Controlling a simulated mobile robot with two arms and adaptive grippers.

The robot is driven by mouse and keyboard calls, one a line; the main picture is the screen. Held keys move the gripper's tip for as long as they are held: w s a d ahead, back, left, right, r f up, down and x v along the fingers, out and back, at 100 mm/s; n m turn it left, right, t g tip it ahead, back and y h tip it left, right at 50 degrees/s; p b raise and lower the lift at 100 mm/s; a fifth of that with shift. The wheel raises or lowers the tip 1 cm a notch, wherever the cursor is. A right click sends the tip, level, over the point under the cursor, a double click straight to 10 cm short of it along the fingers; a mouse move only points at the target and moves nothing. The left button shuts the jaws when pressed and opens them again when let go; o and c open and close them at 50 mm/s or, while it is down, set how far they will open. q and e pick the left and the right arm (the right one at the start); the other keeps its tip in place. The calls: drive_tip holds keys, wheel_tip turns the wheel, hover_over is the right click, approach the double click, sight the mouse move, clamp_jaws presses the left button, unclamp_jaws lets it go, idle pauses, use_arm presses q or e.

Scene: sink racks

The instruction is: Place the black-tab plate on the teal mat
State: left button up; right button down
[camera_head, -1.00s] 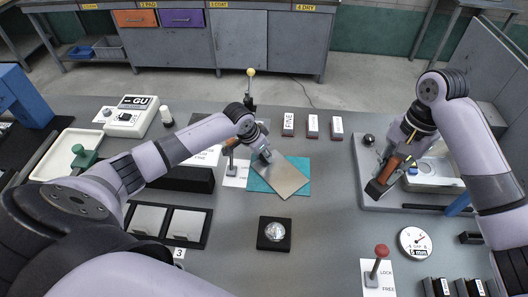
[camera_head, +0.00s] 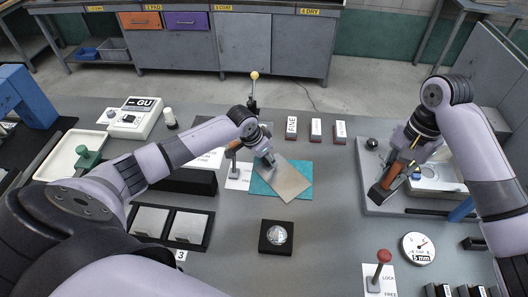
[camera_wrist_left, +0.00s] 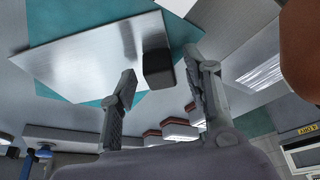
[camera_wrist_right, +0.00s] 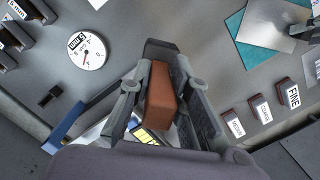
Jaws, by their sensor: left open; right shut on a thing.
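The silver plate (camera_head: 284,182) lies turned at an angle on the teal mat (camera_head: 304,168), its near corner reaching the mat's front edge. Its black tab (camera_wrist_left: 158,69) shows in the left wrist view, where the plate (camera_wrist_left: 85,58) and mat (camera_wrist_left: 183,32) also appear. My left gripper (camera_head: 267,158) is at the plate's far left corner. In the left wrist view its fingers (camera_wrist_left: 160,82) are apart, with the tab between or just beyond their tips. My right gripper (camera_head: 390,178) is shut on a brown block with a dark end (camera_wrist_right: 162,95).
A grey tray (camera_head: 372,205) lies under the right gripper. A black block with a silver disc (camera_head: 276,236) stands in front of the mat. Several labelled blocks (camera_head: 315,130) stand behind it. A red-knobbed lever (camera_head: 383,258) and a dial (camera_head: 419,247) are at front right.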

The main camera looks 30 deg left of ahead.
use_arm(q)
drive_tip(key=b+v, duration=0.1)
drive_tip(key=v, duration=1.1)
drive_tip(key=shift+b, duration=0.3)
use_arm(e)
drive_tip(key=shift+f, duration=0.75)
